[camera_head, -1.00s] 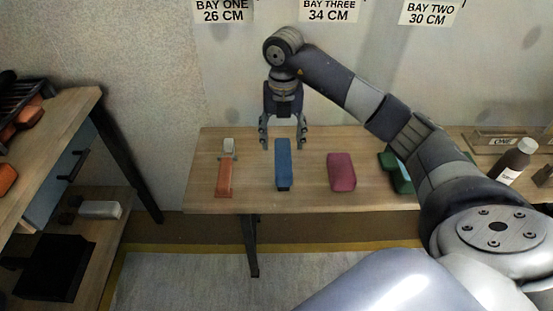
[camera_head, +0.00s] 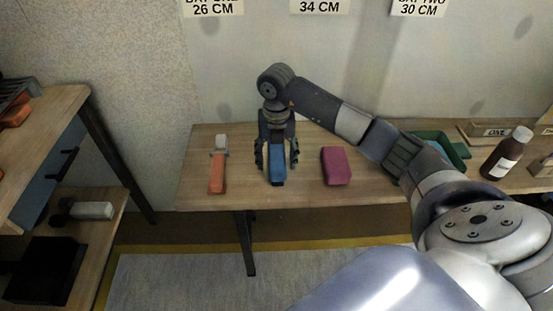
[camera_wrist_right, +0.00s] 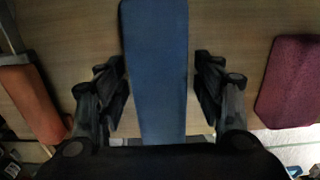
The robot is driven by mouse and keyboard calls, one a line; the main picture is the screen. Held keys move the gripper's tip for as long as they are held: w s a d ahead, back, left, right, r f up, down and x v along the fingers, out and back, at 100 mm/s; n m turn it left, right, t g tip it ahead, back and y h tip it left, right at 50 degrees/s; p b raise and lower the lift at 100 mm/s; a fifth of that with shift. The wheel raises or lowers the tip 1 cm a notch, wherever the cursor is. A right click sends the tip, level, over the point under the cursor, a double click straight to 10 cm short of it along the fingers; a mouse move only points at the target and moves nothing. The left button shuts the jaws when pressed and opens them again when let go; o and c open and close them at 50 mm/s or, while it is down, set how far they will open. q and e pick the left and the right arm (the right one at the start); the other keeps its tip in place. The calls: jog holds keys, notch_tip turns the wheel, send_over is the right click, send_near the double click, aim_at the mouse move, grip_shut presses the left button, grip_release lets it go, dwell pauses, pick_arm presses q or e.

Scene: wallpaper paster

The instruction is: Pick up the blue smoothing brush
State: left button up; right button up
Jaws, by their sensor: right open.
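The blue smoothing brush (camera_head: 278,165) is a long blue block lying on the wooden table, its length running from the wall side toward me. My right gripper (camera_head: 277,167) is open, pointing down over it, with one finger on each side. In the right wrist view the brush (camera_wrist_right: 157,70) lies between the open fingers (camera_wrist_right: 163,85), with a visible gap on both sides. The gripper's palm hides part of the brush in the head view. My left gripper is not in view.
An orange-handled tool (camera_head: 217,172) lies left of the brush and a maroon block (camera_head: 336,166) lies to its right. A green tray (camera_head: 446,148) and a brown bottle (camera_head: 507,153) stand farther right. A shelf unit (camera_head: 62,110) is at the left.

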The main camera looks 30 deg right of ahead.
aim_at(277, 152)
jog(key=c, duration=1.4)
jog(key=shift+o, duration=0.2)
jog(key=shift+r, duration=0.1)
jog(key=shift+r, duration=0.45)
jog(key=r, duration=0.1)
jog(key=r+p, duration=0.1)
jog(key=shift+s+a+r, duration=0.1)
jog(key=shift+s+r, duration=0.2)
jog(key=shift+r, duration=0.1)
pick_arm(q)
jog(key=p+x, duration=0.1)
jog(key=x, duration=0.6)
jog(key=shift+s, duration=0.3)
pick_arm(e)
jog(key=s+a+r, duration=0.1)
jog(key=s+a, duration=0.4)
jog(key=s, duration=0.9)
jog(key=shift+s+a, duration=0.2)
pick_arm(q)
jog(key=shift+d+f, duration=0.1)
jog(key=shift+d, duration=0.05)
pick_arm(e)
jog(key=shift+r, duration=0.1)
jog(key=o, duration=0.5)
jog(key=shift+c, duration=1.5)
